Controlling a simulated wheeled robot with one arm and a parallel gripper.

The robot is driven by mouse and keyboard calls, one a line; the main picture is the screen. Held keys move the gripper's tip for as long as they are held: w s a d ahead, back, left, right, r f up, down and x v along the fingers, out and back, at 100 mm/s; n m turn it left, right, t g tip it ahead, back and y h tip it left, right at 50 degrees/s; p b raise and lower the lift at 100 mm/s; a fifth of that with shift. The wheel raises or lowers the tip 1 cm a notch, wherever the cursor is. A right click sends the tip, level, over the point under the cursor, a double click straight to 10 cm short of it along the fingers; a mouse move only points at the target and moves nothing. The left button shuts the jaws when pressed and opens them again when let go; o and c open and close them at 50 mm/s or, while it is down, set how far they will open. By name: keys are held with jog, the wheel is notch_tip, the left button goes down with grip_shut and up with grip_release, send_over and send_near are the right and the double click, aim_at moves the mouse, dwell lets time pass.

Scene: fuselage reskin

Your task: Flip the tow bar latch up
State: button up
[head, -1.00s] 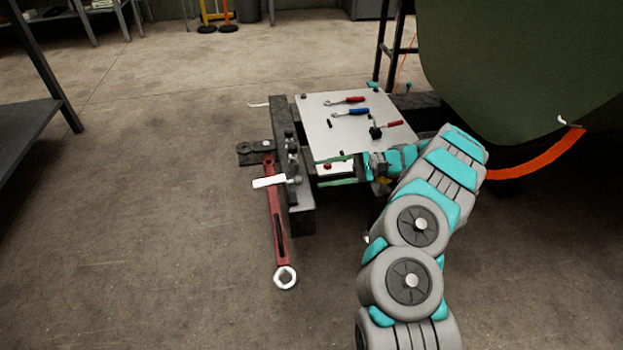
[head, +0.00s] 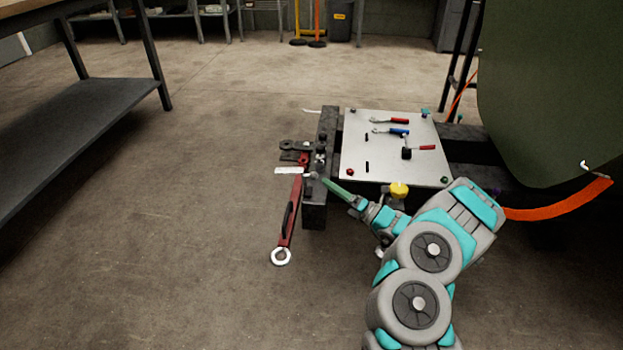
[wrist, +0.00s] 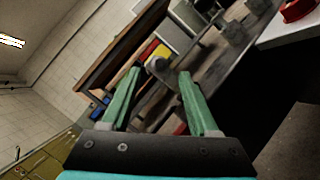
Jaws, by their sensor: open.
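The red tow bar (head: 290,212) hangs off the left end of the dark beam and slants down to a pale ring. A short white lever (head: 288,170), which looks like the latch, sticks out level to the left at its top, beside dark metal fittings. My gripper (head: 322,180) reaches from the right, green fingers pointing left at these fittings. In the wrist view my gripper (wrist: 158,76) has its fingers spread apart, with a rounded grey end between the tips. I cannot tell whether they touch it.
A light panel (head: 385,165) with several tools lies on the frame right of the fittings. A yellow knob (head: 399,190) is close to my wrist. The green fuselage skin (head: 550,80) and an orange strap (head: 560,205) are at the right.

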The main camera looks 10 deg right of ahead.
aim_at(314, 176)
jog(key=x, duration=0.6)
jog(key=shift+w+a+r, duration=0.1)
jog(key=shift+w+a, duration=0.1)
jog(key=shift+a, duration=0.05)
jog(key=shift+c, duration=0.3)
grip_shut()
dwell(0.9)
